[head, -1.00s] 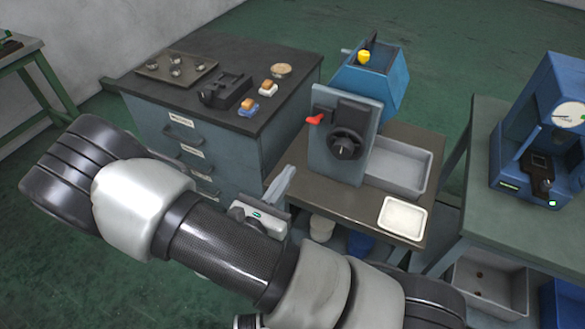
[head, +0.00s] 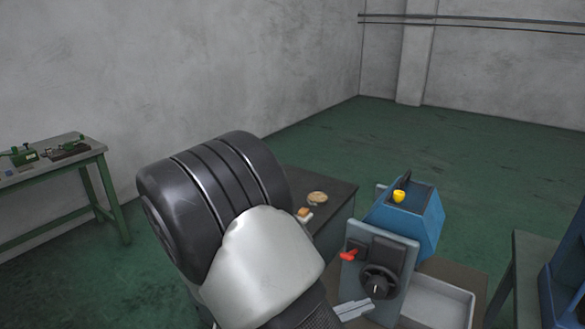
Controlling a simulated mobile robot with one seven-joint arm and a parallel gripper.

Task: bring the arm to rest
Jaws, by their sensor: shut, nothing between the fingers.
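My arm (head: 265,262) fills the lower middle of the head view, with its dark ribbed joint (head: 215,190) raised at the left. Only the pale fingers of my gripper (head: 364,304) show at the bottom edge. They are shut and empty, and appear just in front of the lower part of the grey machine plate; I cannot tell the gap. The rest of the gripper is out of the frame.
My arm partly hides a dark cabinet (head: 337,190). A green bench (head: 60,170) stands left. Open floor lies behind.

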